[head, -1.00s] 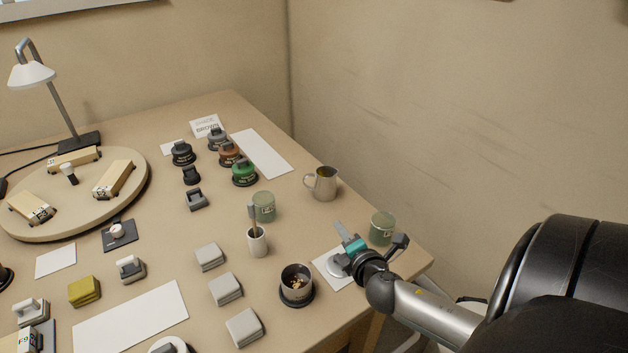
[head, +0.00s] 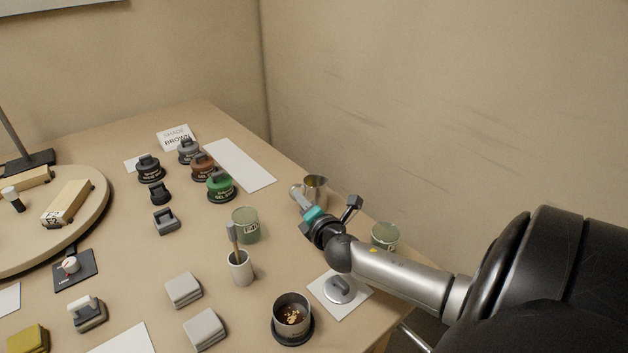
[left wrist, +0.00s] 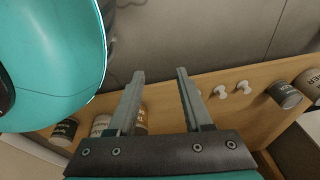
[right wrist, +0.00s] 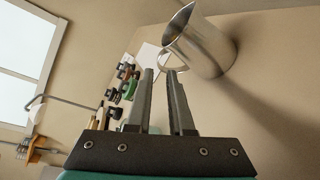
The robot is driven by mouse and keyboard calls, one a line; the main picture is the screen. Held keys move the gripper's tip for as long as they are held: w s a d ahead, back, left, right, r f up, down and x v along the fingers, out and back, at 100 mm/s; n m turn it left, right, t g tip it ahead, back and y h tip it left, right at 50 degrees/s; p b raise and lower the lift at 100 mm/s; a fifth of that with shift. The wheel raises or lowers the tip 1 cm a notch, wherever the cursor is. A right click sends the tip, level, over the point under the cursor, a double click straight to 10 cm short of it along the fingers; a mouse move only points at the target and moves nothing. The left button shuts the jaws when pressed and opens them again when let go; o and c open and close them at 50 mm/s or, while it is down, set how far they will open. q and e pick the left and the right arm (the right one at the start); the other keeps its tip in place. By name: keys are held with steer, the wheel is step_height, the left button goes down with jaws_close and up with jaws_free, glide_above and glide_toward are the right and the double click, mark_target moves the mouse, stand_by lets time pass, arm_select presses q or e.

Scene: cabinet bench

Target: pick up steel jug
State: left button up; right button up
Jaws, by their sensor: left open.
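The steel jug (head: 317,187) stands upright on the bench near its right edge, partly hidden by my right gripper in the head view. In the right wrist view, the jug (right wrist: 208,48) is close, at upper right, with its handle turned toward my fingertips. My right gripper (head: 302,197) is at the handle side; in its wrist view the fingertips (right wrist: 160,72) are a small gap apart, with the handle at or just beyond them. Whether they grip it is unclear. My left gripper (left wrist: 160,73) is open and empty, away from the jug; it is not in the head view.
A cup with a brush (head: 240,266), a dark pot (head: 292,316) and a white card (head: 357,302) are nearer. A white strip (head: 240,165) lies behind.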

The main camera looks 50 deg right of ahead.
mark_target(293, 186)
steer(key=shift+b+x, duration=0.55)
steer(key=shift+x, duration=1.15)
steer(key=b+x, duration=0.1)
steer(key=x, duration=0.1)
steer(key=shift+w+d+r, duration=0.1)
steer(key=shift+w+d, duration=0.05)
steer(key=shift+w, duration=0.15)
steer(key=shift+w+d, duration=0.3)
steer(key=shift+w, duration=0.35)
arm_select(q)
steer(key=w+d+r, duration=0.2)
steer(key=w+d, duration=0.1)
steer(key=w, duration=0.1)
steer(key=shift+w+d+r, duration=0.25)
steer(key=shift+w+d, duration=0.1)
steer(key=shift+w, duration=0.05)
arm_select(e)
jaws_close()
